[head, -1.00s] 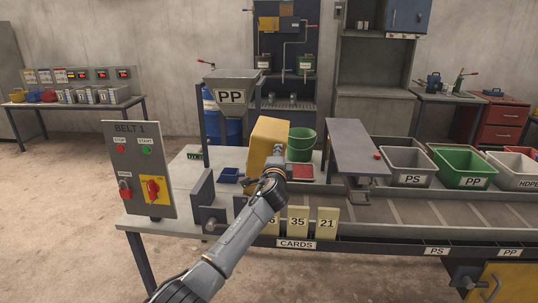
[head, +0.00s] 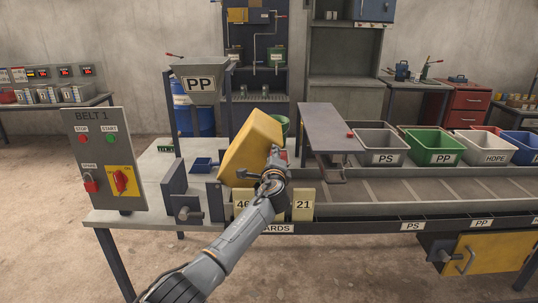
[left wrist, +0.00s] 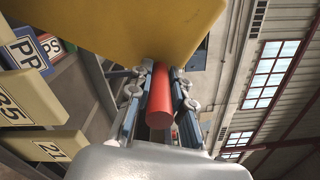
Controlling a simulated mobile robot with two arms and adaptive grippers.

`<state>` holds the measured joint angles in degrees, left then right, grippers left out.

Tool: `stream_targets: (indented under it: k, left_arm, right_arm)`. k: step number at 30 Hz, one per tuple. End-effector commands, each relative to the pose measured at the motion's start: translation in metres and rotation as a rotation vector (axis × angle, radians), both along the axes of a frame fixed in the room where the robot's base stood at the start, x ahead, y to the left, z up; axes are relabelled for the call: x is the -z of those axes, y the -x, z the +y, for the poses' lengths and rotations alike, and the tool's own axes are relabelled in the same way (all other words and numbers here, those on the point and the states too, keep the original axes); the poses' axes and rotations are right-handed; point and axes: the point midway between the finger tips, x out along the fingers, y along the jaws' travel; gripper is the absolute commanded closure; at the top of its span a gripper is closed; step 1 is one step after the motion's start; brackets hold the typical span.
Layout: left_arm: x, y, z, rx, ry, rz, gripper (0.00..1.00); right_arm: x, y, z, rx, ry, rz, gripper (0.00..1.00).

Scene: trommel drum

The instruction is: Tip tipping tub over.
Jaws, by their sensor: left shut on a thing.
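The yellow tipping tub (head: 250,146) is tilted, its top leaning to the right, above the left part of the sorting table in the head view. Its underside or side also fills the top of the left wrist view (left wrist: 130,25). My left gripper (head: 276,160) is at the tub's right side. In the left wrist view its two fingers (left wrist: 160,95) are closed around a red cylindrical handle (left wrist: 161,100) by the tub. The inside of the tub is hidden. My right gripper is not in view.
A green bucket (head: 281,122) is partly hidden behind the tub. A grey raised plate (head: 334,127) stands to the right, before bins marked PS (head: 383,157) and PP (head: 443,159). Number cards (head: 303,206) line the front edge. The BELT 1 panel (head: 103,140) stands left.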

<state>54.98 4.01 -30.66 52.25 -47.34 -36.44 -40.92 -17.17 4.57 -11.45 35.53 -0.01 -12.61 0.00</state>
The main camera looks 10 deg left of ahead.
Motion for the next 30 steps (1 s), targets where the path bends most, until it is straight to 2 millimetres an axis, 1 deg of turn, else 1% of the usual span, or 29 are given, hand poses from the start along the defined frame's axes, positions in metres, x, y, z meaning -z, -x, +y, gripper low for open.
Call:
stream_targets:
  k: [6,21,22,25,30]
  left_arm:
    - [0.0050,-0.0011,-0.0040,0.000,-0.033,0.005,1.00]
    - [0.0090,-0.0010,-0.0054,0.001,-0.042,0.012,1.00]
    - [0.0093,-0.0009,-0.0054,0.000,-0.042,0.012,0.78]
    - [0.0095,-0.0009,-0.0055,0.000,-0.042,0.012,0.58]
    - [0.0085,-0.0010,-0.0051,0.000,-0.042,0.011,0.57]
  right_arm:
    - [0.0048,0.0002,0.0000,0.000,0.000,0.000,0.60]
    - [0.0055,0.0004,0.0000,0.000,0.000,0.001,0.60]
    - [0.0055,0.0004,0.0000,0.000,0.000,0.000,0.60]
    - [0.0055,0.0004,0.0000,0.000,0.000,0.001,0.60]
    - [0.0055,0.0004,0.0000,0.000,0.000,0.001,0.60]
